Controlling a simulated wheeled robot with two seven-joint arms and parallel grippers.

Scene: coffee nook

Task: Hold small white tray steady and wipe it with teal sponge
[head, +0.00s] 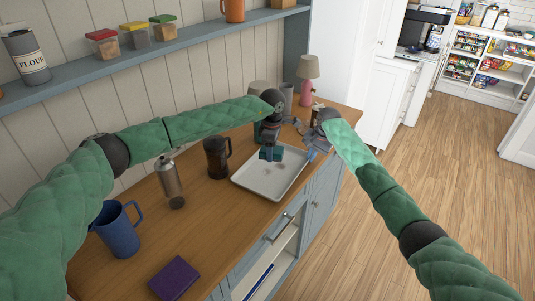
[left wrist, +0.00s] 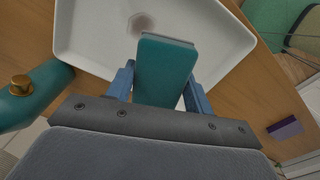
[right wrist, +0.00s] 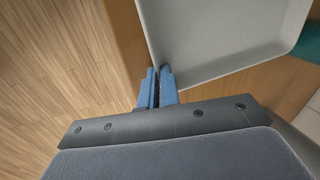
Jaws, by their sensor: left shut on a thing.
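The small white tray (head: 247,183) lies flat on the wooden counter near its front edge. Brownish stains (left wrist: 140,23) show on its floor in the left wrist view. My left gripper (head: 270,150) is shut on the teal sponge (head: 273,155) over the tray; the sponge also shows between its blue fingers in the left wrist view (left wrist: 164,72). I cannot tell whether the sponge touches the tray. My right gripper (right wrist: 158,75) is at the tray's corner, its blue fingers close together at the rim (right wrist: 150,36). Whether they grip the rim is unclear.
A dark French press (head: 217,158), a silver canister (head: 170,182) and a blue mug (head: 118,232) stand left of the tray. A purple book (head: 174,279) lies at the near end. A pink lamp (head: 307,80) stands behind my grippers. The shelf (head: 170,55) runs above.

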